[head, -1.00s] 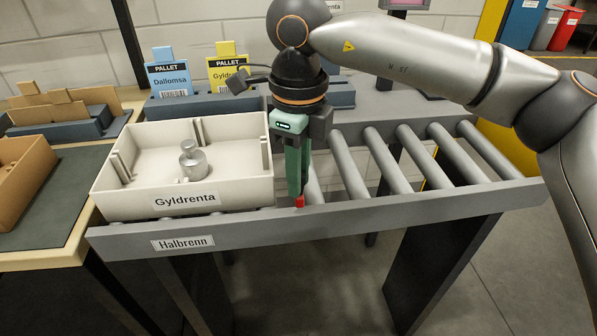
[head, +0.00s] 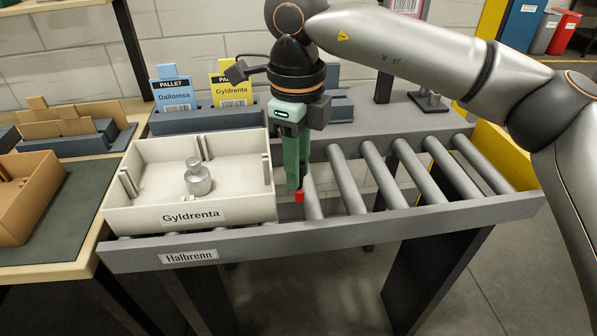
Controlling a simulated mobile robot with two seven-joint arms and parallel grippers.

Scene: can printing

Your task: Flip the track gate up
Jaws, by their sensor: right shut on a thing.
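My right gripper (head: 299,190) points straight down over the roller track (head: 380,214), just right of the white tray. Its green fingers are shut on a small red piece (head: 299,196), which looks like the tab of the track gate. The red piece is a little above and behind the track's front rail. The rest of the gate is hard to make out behind the fingers and against the grey rail. My left gripper is not in view.
The white tray (head: 190,218) labelled Gyldrenta stands on the track at left, close to the fingers, with a metal weight (head: 197,178) inside. Pallet cards (head: 231,90) stand in a blue-grey holder behind. Rollers to the right are empty.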

